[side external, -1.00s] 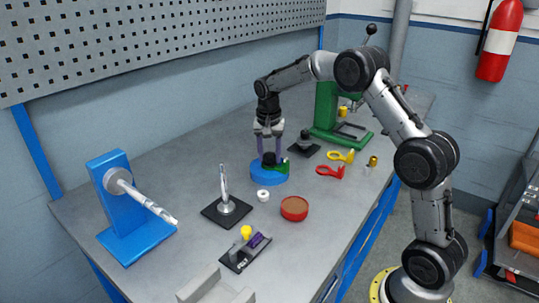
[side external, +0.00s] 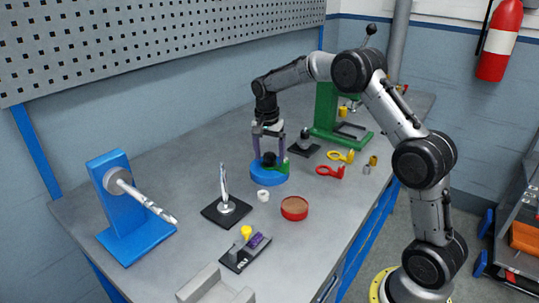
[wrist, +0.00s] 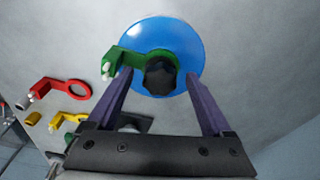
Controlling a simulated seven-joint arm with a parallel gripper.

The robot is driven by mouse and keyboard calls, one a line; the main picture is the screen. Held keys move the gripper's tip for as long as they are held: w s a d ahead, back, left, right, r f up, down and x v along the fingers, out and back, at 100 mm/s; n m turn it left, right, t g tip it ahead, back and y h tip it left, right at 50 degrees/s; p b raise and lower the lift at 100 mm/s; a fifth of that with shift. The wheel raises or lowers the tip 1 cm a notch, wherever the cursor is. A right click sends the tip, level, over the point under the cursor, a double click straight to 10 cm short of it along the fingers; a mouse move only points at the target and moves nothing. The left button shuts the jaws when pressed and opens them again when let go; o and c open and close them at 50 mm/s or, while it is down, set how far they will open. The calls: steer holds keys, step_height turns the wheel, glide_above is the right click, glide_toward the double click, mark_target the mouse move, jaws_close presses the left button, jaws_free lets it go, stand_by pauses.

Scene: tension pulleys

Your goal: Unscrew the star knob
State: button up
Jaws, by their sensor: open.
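The star knob (side external: 269,159) is black and lobed. It sits on top of a round blue base (side external: 266,178), beside a green arm piece (side external: 281,166). In the wrist view the knob (wrist: 160,75) shows between the ends of my two purple fingers, with the green piece (wrist: 128,60) running left from it over the blue disc (wrist: 180,42). My gripper (wrist: 158,76) is open, pointing down, with one finger on each side of the knob and a visible gap on both sides. The exact fingertip height against the knob is hard to tell.
Red (side external: 330,171) and yellow (side external: 341,156) ring pieces lie right of the base. A white ring (side external: 263,195), a red round dish (side external: 294,208) and a black-based post (side external: 225,208) stand in front. A green press frame (side external: 325,110) stands behind.

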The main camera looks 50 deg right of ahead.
steer(key=m, duration=0.5)
steer(key=shift+g, duration=0.4)
steer(key=m, duration=1)
steer(key=shift+m+g+y, duration=0.4)
steer(key=m, duration=0.4)
steer(key=shift+y, duration=0.3)
steer(key=shift+c, duration=0.2)
jaws_close()
steer(key=shift+n, duration=1.2)
